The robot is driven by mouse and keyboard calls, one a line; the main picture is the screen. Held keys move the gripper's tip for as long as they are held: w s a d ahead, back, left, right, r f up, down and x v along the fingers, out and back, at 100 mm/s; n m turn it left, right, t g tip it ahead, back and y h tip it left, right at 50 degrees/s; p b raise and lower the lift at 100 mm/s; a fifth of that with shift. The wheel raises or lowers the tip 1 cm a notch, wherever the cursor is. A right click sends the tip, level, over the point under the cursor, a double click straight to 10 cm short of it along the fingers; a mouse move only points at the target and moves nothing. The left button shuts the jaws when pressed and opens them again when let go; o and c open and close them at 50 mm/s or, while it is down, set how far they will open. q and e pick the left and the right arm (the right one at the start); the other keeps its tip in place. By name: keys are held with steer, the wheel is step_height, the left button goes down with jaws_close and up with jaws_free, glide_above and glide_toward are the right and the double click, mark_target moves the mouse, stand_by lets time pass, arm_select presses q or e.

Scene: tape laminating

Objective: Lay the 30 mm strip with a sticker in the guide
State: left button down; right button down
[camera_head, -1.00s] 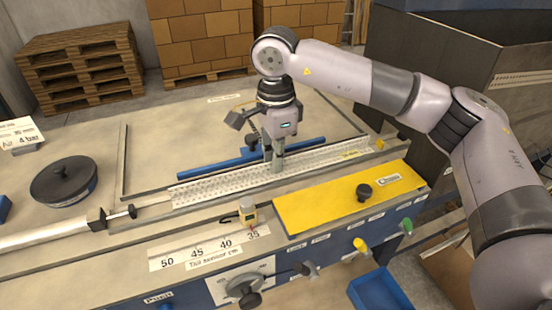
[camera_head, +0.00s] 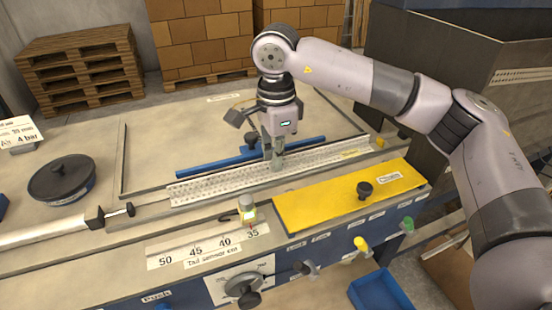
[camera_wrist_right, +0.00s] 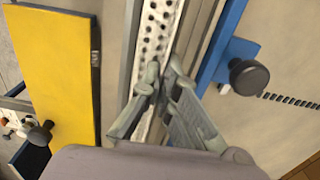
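A long, pale perforated strip or bed (camera_head: 220,187) runs along the guide channel across the machine. I cannot tell whether a separate strip lies on it. My right gripper (camera_head: 273,164) points down over the middle of this perforated length. In the right wrist view its two fingers (camera_wrist_right: 162,76) stand slightly apart, with a narrow gap between the tips and nothing clear held in it. The perforated surface (camera_wrist_right: 157,28) runs just beyond the fingertips. My left gripper is not in view.
A blue bar (camera_head: 210,166) with a dark knob lies behind the guide. A yellow plate (camera_head: 320,198) with a black knob is in front. A small sensor block (camera_head: 247,210) stands by the scale. A round black weight (camera_head: 62,178) is at left. A metal rod cylinder (camera_head: 50,233) lies left of the guide.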

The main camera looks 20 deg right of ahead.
steer(key=c, duration=2.3)
jaws_free()
steer(key=shift+s+f, duration=0.25)
steer(key=shift+f, duration=0.35)
steer(key=o, duration=0.6)
steer(key=shift+s+r, duration=0.1)
steer(key=shift+s, duration=0.1)
steer(key=shift+w, duration=0.35)
steer(key=shift+s, duration=0.1)
steer(key=shift+w+r+p, duration=0.25)
steer(key=shift+r+p, duration=0.4)
steer(key=shift+r, duration=0.5)
steer(key=shift+r+p, duration=1)
steer(key=shift+r, duration=0.95)
